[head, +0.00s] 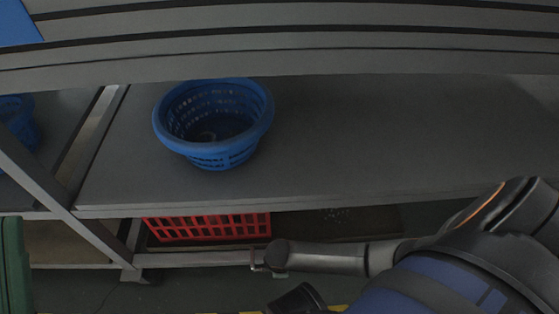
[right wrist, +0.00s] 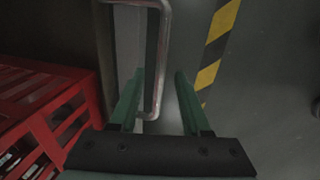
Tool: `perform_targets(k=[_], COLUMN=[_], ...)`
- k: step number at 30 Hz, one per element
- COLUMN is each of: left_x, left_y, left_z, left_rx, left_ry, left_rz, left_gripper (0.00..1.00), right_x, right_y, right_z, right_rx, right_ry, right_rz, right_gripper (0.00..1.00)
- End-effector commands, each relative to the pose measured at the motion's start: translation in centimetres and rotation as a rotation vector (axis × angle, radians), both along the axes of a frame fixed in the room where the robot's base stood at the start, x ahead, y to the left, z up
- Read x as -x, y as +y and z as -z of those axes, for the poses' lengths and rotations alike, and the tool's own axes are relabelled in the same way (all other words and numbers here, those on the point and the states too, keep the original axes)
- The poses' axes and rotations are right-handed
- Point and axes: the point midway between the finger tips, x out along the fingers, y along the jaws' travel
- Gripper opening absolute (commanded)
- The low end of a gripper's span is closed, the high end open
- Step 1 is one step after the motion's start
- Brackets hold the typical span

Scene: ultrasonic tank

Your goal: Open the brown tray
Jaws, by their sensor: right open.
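A dark brown flat surface (head: 375,222), which looks like the brown tray, shows low under the grey shelf, right of the red crate. A bent metal handle (right wrist: 163,50) shows in the right wrist view, beside a grey edge. My right gripper (right wrist: 160,76) is open, with its green fingers on either side of the handle's lower part. I cannot tell whether they touch it. In the head view my right gripper (head: 259,264) is small and partly hidden at the front edge of the lower level. My left gripper is not in view.
A red crate (head: 208,227) stands on the lower level and also fills the left of the right wrist view (right wrist: 50,105). A blue basket (head: 213,125) sits on the grey shelf (head: 400,135). A yellow-black stripe (right wrist: 214,45) marks the floor, which looks clear there.

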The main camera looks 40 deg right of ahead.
Motion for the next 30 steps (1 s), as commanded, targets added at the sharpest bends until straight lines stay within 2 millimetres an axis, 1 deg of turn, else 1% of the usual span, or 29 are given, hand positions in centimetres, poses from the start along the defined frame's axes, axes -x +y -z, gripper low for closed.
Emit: perform_targets(k=[1,2,12,13,30], left_x=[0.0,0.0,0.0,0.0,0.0], left_y=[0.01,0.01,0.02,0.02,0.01], left_z=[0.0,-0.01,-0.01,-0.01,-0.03], left_rx=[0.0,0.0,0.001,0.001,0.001], left_ry=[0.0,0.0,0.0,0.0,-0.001], left_rz=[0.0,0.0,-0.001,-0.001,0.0], left_gripper=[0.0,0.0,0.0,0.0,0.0], right_x=[0.0,0.0,0.02,0.02,0.06], right_y=[0.01,0.01,-0.01,-0.01,-0.03], right_z=[-0.01,-0.01,0.01,0.01,0.04], right_rx=[0.0,0.0,0.0,0.0,0.0], right_ry=[0.0,0.0,0.0,0.0,0.001], right_rz=[0.0,0.0,0.0,0.0,0.0], right_gripper=[0.44,0.41,0.02,0.0,0.0])
